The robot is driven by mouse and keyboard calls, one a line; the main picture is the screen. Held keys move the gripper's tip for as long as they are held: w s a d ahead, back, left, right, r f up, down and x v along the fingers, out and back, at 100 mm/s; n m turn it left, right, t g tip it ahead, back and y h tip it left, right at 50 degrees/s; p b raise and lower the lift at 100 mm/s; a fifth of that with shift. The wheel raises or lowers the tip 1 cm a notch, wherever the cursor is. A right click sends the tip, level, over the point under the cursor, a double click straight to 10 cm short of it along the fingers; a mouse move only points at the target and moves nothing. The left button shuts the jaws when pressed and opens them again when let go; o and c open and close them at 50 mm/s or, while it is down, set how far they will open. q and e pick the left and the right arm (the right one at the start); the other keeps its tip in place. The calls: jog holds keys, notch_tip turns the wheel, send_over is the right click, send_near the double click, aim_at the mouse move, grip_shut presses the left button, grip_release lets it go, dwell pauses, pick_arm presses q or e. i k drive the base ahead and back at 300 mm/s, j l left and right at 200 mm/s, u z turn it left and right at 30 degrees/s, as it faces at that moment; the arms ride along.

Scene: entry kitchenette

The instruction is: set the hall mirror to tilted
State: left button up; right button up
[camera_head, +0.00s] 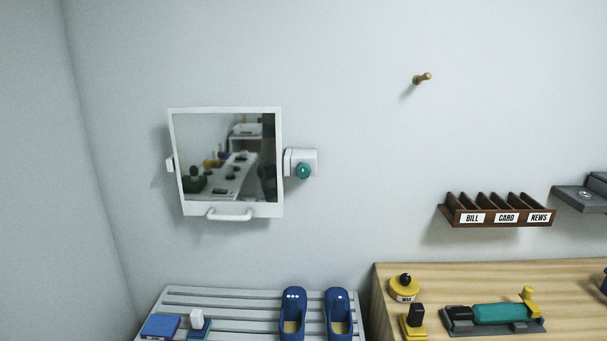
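The hall mirror (228,157) hangs on the wall at the left, in a white square frame. A white handle (230,214) is at its bottom edge. A white bracket with a teal knob (303,170) sits at its right side, and a small white mount (169,165) shows at its left side. The frame looks slightly off square to the wall, but I cannot tell its exact tilt. The glass reflects a table with several objects. Neither of my grippers is in view, and nothing touches the mirror.
Below the mirror is a grey slatted bench (240,306) with blue shoes (293,312) and a blue book (161,326). At right are a wooden counter (400,277), a brown letter rack (497,213) and a wall peg (422,78). The wall around the mirror is clear.

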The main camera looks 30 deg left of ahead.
aim_at(229, 161)
jog(key=u, duration=1.5)
